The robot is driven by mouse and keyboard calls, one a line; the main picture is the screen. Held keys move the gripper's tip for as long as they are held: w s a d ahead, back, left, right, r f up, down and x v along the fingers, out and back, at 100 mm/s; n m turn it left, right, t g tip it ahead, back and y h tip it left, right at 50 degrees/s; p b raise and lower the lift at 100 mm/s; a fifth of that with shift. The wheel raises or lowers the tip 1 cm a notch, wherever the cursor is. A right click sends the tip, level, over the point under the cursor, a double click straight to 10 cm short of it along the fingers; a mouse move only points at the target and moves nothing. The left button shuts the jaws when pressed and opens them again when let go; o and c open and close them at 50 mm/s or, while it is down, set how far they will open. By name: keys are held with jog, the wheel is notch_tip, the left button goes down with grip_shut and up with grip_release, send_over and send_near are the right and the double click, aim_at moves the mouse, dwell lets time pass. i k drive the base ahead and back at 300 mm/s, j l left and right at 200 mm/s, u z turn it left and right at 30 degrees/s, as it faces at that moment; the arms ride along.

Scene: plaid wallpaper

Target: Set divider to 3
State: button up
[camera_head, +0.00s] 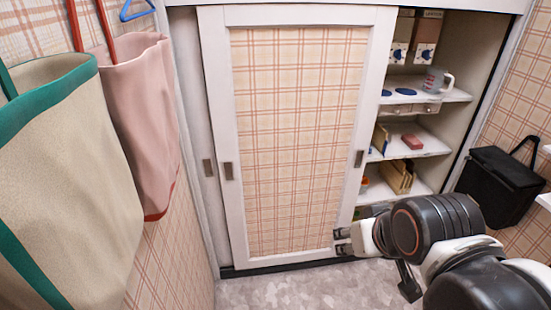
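A sliding door panel (297,135) with plaid infill and a white frame covers the left and middle of the closet. It has small dark recessed pulls on its left (228,171) and right (360,158) edges. I cannot tell whether this panel is the task's divider, and I can read no number on it. My gripper (342,241) is at the panel's lower right, in front of it. Its two fingertips are apart with nothing visible between them. I cannot tell whether it touches the panel.
The closet's right side is open, showing white shelves (418,146) with a mug (437,80), boxes and small items. A cream bag (70,180) with green trim and a pink bag (143,120) hang at left. The grey floor (290,288) below is clear.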

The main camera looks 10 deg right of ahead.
aim_at(380, 136)
jog(key=k+l+z, duration=0.15)
jog(key=l, duration=0.25)
jog(key=k+l+z, duration=0.15)
jog(key=l, duration=0.25)
jog(key=l+z, duration=0.15)
jog(key=l, duration=0.25)
